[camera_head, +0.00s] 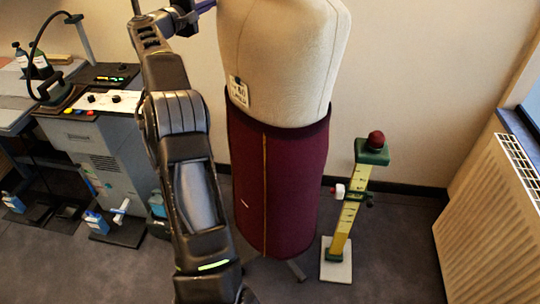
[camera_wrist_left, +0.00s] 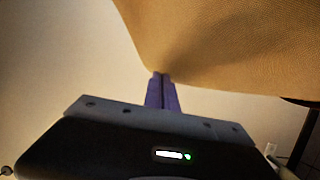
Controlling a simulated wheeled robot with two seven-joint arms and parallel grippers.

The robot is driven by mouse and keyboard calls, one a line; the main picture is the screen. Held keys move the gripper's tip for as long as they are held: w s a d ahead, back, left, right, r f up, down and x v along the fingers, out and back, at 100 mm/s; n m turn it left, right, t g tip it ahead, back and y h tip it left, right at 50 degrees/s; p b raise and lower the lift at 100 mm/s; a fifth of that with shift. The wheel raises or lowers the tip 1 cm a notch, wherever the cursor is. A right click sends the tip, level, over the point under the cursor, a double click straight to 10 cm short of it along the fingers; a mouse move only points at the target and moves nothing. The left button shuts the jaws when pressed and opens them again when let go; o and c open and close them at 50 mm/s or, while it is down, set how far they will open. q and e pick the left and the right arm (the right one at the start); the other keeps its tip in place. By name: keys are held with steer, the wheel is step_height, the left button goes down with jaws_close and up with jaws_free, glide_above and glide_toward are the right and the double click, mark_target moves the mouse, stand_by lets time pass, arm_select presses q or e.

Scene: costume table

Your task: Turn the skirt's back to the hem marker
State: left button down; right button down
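The maroon skirt (camera_head: 278,185) is on a beige dress form (camera_head: 282,60), with a thin yellow vertical line down the side facing me. A paper tag (camera_head: 238,92) hangs at the waist. The hem marker (camera_head: 347,210), a yellow scale on a white base with a red ball on top, stands just right of the skirt, apart from it. My left gripper (camera_wrist_left: 162,80) has its purple fingers together, at the edge of the form's fabric (camera_wrist_left: 235,45); contact is unclear. In the head view it is at the top edge, mostly cut off. My right gripper is out of view.
A ribbed radiator (camera_head: 495,215) is at right. Dark floor (camera_head: 395,250) is clear between hem marker and radiator.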

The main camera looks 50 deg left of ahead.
arm_select(q)
steer(key=x, duration=0.3)
steer(key=shift+w+a+f, duration=0.1)
steer(key=shift+w, duration=0.35)
steer(key=b+v, duration=0.3)
steer(key=b, duration=0.1)
steer(key=shift+b, duration=0.3)
